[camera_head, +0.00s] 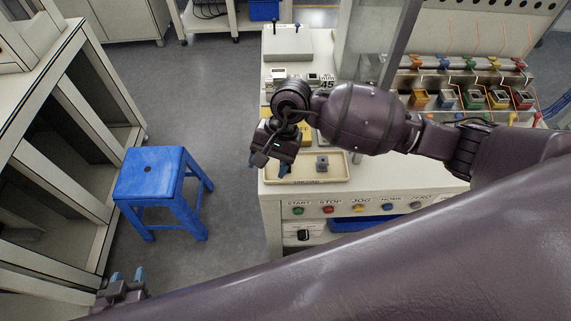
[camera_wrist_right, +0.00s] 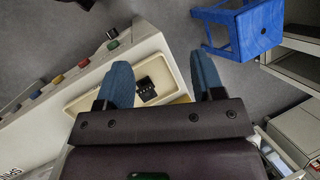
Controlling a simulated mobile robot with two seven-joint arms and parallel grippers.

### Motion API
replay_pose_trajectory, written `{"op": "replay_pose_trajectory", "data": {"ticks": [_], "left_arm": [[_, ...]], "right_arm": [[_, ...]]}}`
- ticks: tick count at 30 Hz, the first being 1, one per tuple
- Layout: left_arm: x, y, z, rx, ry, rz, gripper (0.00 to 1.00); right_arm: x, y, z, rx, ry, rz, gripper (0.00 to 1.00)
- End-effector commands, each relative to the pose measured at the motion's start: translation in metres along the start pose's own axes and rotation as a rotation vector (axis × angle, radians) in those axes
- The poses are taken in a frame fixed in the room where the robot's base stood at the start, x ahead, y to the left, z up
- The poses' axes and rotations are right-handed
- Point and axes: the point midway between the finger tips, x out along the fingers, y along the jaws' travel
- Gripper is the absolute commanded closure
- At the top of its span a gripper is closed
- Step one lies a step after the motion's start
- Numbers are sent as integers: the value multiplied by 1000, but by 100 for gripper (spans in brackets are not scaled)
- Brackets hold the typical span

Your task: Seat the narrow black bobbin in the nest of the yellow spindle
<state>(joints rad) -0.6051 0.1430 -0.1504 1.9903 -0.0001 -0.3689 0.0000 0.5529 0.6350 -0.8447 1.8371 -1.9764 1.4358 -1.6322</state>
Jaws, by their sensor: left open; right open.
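A small dark block (camera_head: 322,163), apparently the black bobbin, sits in a shallow cream tray (camera_head: 341,176) on the near bench end. In the right wrist view this block (camera_wrist_right: 147,90) shows between my fingers, beyond the tips. My right gripper (camera_head: 269,165) is open and empty, near the tray's left edge, left of the block. Colored units with square openings stand in a row at the bench's right, among them a yellow one (camera_head: 498,98) and an orange-yellow one (camera_head: 419,99). My left gripper (camera_head: 128,277) is open and empty at lower left.
My right arm crosses above the bench and hides part of it. Another yellow part (camera_head: 305,135) shows partly behind my right gripper. Push buttons (camera_head: 329,209) line the bench front. A blue stool (camera_head: 152,176) stands left of the bench, with open floor between.

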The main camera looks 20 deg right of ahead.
Motion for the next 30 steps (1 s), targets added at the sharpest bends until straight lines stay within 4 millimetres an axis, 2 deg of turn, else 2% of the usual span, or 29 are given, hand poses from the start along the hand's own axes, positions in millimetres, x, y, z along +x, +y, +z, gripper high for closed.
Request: {"op": "replay_pose_trajectory", "data": {"ticks": [1,3,7,9,18,26,30], "left_arm": [[0,0,1,0,-1,0,57],[1,0,1,0,-1,0,57],[1,0,2,0,-1,0,57],[1,0,1,0,0,0,57],[1,0,-2,0,4,1,57],[2,0,-5,0,8,1,57],[0,0,-9,0,10,1,57]], "right_arm": [[-9,5,-17,-69,85,73,38],[-19,13,-35,-141,172,161,38],[-33,20,-55,-216,266,263,38],[-33,22,-60,-231,284,286,38],[3,32,-73,-233,286,292,38],[18,36,-78,-234,286,290,38],[34,38,-83,-231,285,290,38]]}}
